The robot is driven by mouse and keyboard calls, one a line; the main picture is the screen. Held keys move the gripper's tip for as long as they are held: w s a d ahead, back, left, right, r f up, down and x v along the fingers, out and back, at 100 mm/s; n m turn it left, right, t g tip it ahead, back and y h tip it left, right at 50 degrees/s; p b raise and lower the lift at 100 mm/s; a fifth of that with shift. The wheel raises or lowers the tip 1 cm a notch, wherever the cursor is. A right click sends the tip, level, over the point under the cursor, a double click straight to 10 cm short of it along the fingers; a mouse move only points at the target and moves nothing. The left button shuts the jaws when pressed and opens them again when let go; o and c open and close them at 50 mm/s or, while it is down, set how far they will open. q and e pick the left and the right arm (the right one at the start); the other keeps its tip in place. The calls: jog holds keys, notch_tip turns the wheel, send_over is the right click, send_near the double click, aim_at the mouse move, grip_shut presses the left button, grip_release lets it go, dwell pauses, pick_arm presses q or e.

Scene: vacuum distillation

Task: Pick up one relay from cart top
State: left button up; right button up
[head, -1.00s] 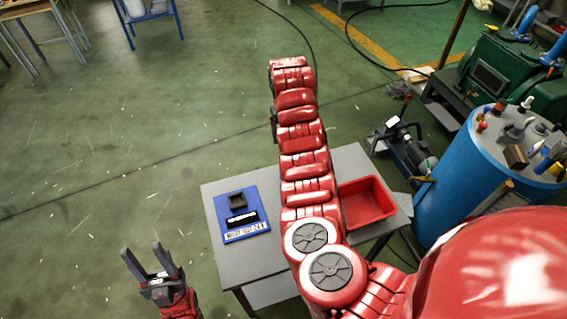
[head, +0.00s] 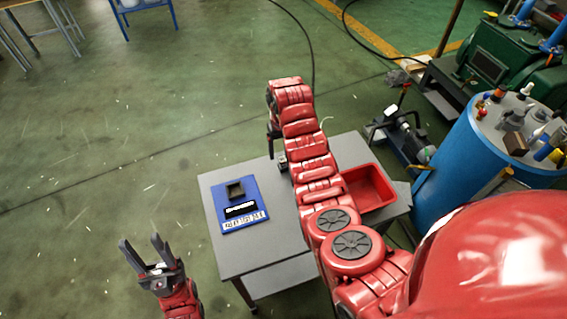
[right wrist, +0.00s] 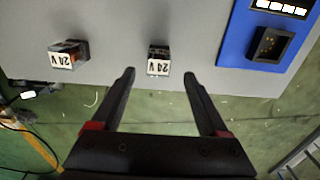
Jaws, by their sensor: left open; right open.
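Two small dark relays with white "24 V" labels sit on the grey cart top in the right wrist view: one relay (right wrist: 159,58) at the middle, the other relay (right wrist: 69,54) to the left. My right gripper (right wrist: 159,73) is open and empty, its two fingertips to either side of the middle relay's label end; I cannot tell whether they touch it. In the head view my right arm covers part of the cart top (head: 240,262) and most of that gripper. My left gripper (head: 139,240) is open and empty, left of the cart, over the floor.
A blue board (head: 256,190) with a dark socket (head: 235,189) lies on the cart's left part. A red tray (head: 372,190) is at its right. A blue drum (head: 447,180) and a pump stand right of the cart.

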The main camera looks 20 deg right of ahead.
aim_at(283, 159)
jog(key=shift+s+f+p, duration=0.1)
jog(key=shift+f+p, duration=0.1)
jog(key=shift+p, duration=0.15)
notch_tip(283, 159, down, 3)
jog(key=shift+d+f+p, duration=0.1)
jog(key=shift+f+p, duration=0.05)
jog(key=shift+p, duration=0.55)
jog(key=shift+f, duration=0.7)
jog(key=shift+c, duration=0.3)
grip_shut()
